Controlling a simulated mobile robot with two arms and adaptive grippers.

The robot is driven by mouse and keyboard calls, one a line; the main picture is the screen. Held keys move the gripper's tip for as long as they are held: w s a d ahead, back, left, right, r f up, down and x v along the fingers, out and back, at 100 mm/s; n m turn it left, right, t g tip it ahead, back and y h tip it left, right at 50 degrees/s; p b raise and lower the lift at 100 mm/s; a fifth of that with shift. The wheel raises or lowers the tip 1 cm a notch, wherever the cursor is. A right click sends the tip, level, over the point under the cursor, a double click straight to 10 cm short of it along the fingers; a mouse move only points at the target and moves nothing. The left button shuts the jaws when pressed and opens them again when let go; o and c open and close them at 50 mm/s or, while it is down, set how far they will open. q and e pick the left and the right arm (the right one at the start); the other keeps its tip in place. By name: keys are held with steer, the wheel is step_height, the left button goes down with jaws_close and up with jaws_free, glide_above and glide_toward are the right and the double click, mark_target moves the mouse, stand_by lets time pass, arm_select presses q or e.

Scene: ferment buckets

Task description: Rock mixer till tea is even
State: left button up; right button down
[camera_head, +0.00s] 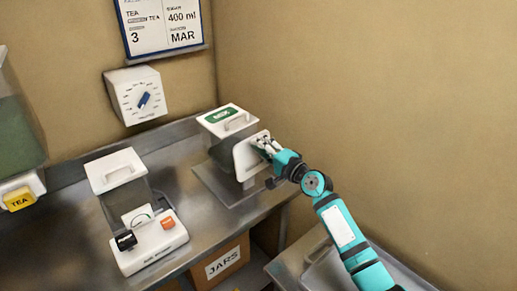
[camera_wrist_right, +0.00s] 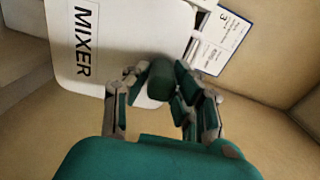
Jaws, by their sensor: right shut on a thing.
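The mixer (camera_head: 222,150) is a dark body with a white lid and a green label, standing on a metal base at the back of the counter. Its white front plate (camera_head: 246,160) is tilted in the head view; in the right wrist view the plate (camera_wrist_right: 100,45) reads MIXER. My right gripper (camera_head: 264,146) is at the upper right of that plate. In the right wrist view my right gripper (camera_wrist_right: 152,85) is shut on a dark green knob or handle (camera_wrist_right: 160,78) in front of the plate. The tea inside the mixer is hidden. My left gripper is out of view.
A scale-like unit (camera_head: 150,240) with a lidded container (camera_head: 117,172) stands left of the mixer. A TEA dispenser (camera_head: 20,195) is at the far left. A dial box (camera_head: 137,95) and a sign (camera_head: 163,25) hang on the wall. A JARS box (camera_head: 222,264) sits below the counter (camera_head: 185,205).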

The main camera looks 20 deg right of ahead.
steer(key=shift+d+m, duration=0.2)
steer(key=shift+m, duration=0.2)
steer(key=c, duration=1.1)
jaws_free()
steer(key=v, duration=1.2)
